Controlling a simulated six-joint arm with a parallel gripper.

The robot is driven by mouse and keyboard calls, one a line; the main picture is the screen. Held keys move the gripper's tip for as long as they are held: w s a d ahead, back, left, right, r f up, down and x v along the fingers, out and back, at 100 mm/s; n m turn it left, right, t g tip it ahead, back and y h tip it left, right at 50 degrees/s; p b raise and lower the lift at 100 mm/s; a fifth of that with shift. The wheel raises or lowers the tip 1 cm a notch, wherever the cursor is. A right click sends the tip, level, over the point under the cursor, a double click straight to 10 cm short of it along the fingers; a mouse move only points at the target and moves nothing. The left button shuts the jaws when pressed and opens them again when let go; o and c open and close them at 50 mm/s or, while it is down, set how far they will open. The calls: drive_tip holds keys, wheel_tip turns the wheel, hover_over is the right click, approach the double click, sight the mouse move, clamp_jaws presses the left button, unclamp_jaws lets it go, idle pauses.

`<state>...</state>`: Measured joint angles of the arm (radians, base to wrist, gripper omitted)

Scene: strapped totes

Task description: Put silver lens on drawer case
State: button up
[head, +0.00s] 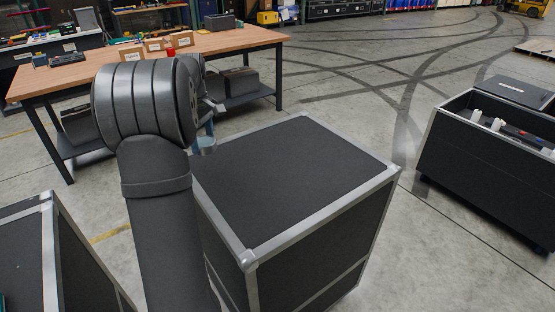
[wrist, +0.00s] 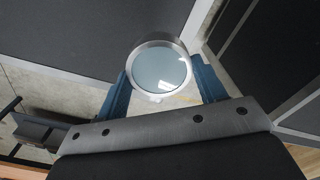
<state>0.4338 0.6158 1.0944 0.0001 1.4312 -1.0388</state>
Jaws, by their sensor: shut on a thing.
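The silver lens (wrist: 160,68), a round ring with pale bluish glass, sits between the blue fingers of my gripper (wrist: 163,82) in the wrist view. My gripper is shut on it. In the head view my arm hides most of the gripper (head: 207,138); a bit of blue finger and a silver edge show at the far left corner of a black case (head: 295,180). This case has silver edging and a bare, flat top. The lens looks held above or beside that corner; the gap cannot be told. I cannot tell from its visible sides whether it has drawers.
An open black case (head: 480,150) with items inside stands at the right. Another silver-edged case (head: 85,255) is at the lower left. A wooden workbench (head: 240,38) with boxes and a red cup (head: 171,52) stands behind. Concrete floor lies clear between the cases.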

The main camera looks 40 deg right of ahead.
drive_tip(key=s+d+m, duration=0.2)
drive_tip(key=s+d, duration=0.8)
drive_tip(key=d, duration=0.3)
drive_tip(key=s+d+m, duration=0.3)
drive_tip(key=s+d, duration=0.6)
drive_tip(key=d, duration=0.3)
hover_over(281, 167)
wheel_tip(281, 167, down, 7)
drive_tip(key=shift+f, duration=0.2)
drive_tip(key=shift+w+f, duration=0.1)
drive_tip(key=shift+f, duration=1.95)
drive_tip(key=shift+f, duration=0.3)
drive_tip(key=o, duration=1.1)
drive_tip(key=shift+o, duration=0.2)
drive_tip(key=shift+r, duration=0.1)
